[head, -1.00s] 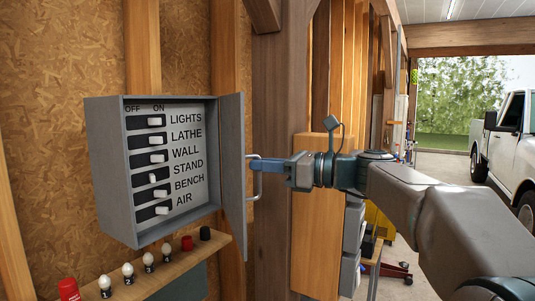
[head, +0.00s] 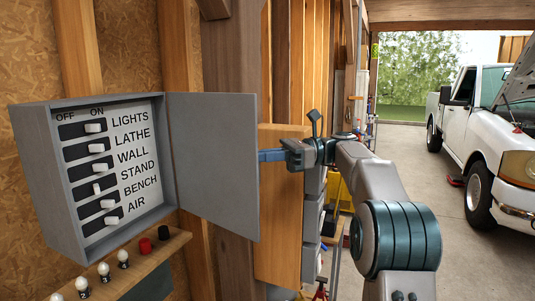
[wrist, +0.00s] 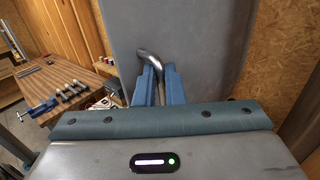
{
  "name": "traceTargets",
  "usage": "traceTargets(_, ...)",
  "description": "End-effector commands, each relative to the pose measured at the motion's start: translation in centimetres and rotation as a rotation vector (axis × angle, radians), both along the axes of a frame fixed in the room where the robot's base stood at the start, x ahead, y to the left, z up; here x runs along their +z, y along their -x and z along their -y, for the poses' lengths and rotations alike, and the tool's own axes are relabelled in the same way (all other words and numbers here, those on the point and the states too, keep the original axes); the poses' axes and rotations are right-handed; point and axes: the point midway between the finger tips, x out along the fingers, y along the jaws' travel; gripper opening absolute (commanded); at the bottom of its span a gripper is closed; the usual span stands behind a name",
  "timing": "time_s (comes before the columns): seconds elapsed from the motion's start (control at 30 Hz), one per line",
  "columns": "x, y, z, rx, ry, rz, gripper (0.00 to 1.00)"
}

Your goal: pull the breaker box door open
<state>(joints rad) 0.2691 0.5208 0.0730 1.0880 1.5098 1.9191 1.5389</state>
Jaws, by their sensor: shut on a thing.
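The grey breaker box (head: 40,180) is on the wall at the left of the head view. Its door (head: 215,160) is hinged on the right side and stands wide open, its inner face toward me. Labelled switches (head: 96,150) show inside. My gripper (head: 262,156) reaches behind the door's free edge, so its fingertips are hidden there. In the wrist view my gripper (wrist: 157,82) has its blue fingers shut on the curved metal door handle (wrist: 148,58), against the door's grey outer face (wrist: 195,45).
A wooden ledge (head: 150,262) below the box carries several bulbs and red and black knobs. A wooden post (head: 232,90) stands behind the door. A workbench (wrist: 75,85) with clamps shows in the wrist view. A white pickup (head: 470,120) stands at the right on open floor.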

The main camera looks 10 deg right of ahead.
Motion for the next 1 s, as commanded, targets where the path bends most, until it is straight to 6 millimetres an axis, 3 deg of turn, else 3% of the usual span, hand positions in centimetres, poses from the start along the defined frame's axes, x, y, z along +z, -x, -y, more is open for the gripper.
traceTargets(0.03,0.93,-0.26,-0.47,0.012,-0.012,0.012,0.0)
traceTargets(0.87,1.12,-1.22,-0.46,0.067,-0.006,0.019,0.0)
traceTargets(0.9,1.11,-1.21,-0.49,0.067,-0.005,0.019,0.2)
traceTargets(0.93,1.11,-1.21,-0.49,0.067,-0.005,0.019,0.29)
traceTargets(1.0,1.08,-1.22,-0.26,0.065,-0.006,0.019,0.31)
